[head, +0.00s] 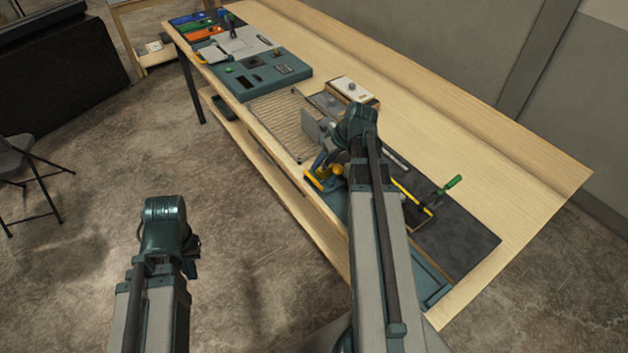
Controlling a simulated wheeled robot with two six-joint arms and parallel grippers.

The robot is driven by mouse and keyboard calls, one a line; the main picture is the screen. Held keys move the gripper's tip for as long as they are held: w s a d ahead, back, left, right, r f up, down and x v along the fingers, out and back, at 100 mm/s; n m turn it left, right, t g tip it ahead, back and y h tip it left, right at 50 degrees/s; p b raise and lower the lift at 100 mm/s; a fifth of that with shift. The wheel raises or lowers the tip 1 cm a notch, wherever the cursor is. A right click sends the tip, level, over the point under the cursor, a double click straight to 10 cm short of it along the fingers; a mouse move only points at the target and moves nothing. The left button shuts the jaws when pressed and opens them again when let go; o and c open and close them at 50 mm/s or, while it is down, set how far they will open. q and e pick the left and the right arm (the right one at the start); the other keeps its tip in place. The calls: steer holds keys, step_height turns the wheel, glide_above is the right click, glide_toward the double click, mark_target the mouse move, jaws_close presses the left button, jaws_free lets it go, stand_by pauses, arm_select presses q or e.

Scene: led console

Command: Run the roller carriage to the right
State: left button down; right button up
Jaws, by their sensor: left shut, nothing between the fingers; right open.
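I cannot clearly make out which part is the roller carriage. A beige ribbed bed (282,118) lies in a frame on the bench, and a small grey upright plate (314,131) stands at its near right end. My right gripper (332,162) is over the bench just to the right of that plate, beside a yellow and blue item (322,177). Its fingers are mostly hidden behind my wrist; it is open. My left gripper (191,256) hangs over the floor, away from the bench. It is shut and empty, largely hidden by its wrist.
A teal console panel (255,76) with buttons lies left of the ribbed bed. A white box with a knob (352,90) stands behind it. A dark mat (455,236) with a green-handled tool (447,190) lies right. The bench's back strip is clear. A chair (22,165) stands far left.

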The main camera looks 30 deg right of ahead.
steer(key=b+x, duration=0.5)
steer(key=x, duration=0.2)
steer(key=shift+f, duration=0.1)
jaws_close()
stand_by(1.4)
